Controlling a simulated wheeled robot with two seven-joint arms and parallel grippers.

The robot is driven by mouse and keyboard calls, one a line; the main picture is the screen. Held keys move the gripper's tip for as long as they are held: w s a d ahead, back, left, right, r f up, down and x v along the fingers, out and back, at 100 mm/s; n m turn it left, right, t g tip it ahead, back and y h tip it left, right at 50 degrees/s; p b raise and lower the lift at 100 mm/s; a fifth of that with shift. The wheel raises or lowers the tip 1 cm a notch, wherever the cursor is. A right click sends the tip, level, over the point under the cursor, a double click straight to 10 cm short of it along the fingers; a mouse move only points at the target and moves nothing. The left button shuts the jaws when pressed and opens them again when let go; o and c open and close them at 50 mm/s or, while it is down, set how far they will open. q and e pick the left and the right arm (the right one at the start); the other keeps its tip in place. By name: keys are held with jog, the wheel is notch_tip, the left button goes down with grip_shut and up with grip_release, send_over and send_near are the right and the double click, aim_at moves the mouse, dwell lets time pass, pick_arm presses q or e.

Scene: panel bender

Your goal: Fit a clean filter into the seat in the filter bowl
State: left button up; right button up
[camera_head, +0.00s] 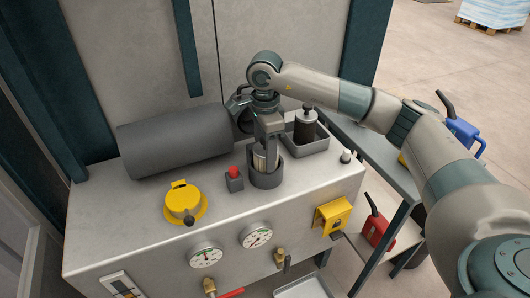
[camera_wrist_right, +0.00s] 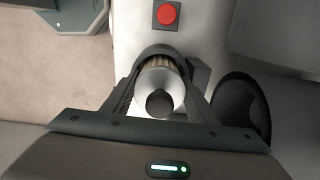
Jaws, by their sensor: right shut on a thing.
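My right gripper (camera_head: 266,140) points down over the filter bowl (camera_head: 267,181), a dark round cup on top of the machine cabinet. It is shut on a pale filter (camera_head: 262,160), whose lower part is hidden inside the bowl. In the right wrist view the fingers (camera_wrist_right: 160,95) flank the filter's pale end cap (camera_wrist_right: 145,80) with its dark centre, and light pleats show beside it. The dark bowl rim (camera_wrist_right: 155,49) curves around the filter's far side. I cannot tell whether the filter touches the seat, which is hidden. My left gripper is not in view.
A grey tray (camera_head: 318,146) holding a dark filter-like cylinder (camera_head: 305,127) stands right of the bowl. A red button (camera_head: 234,172) and yellow cap (camera_head: 183,203) are left of it. A large dark cylinder (camera_head: 175,140) lies behind. Gauges and valves line the cabinet front.

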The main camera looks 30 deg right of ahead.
jog(key=o, duration=1.3)
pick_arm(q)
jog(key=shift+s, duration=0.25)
pick_arm(e)
jog(key=shift+s+r, duration=0.15)
jog(key=shift+w+r, duration=0.3)
jog(key=shift+r, duration=0.15)
notch_tip(320, 180, up, 8)
jog(key=b, duration=0.2)
jog(key=shift+s+r+b, duration=0.1)
jog(key=shift+b, duration=0.2)
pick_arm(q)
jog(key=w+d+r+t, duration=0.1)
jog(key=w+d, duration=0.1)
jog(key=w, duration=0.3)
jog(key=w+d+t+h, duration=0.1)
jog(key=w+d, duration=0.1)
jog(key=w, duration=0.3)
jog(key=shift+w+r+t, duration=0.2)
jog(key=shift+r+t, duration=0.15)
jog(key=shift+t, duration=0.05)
pick_arm(e)
jog(key=r, duration=0.8)
jog(key=shift+s, duration=0.25)
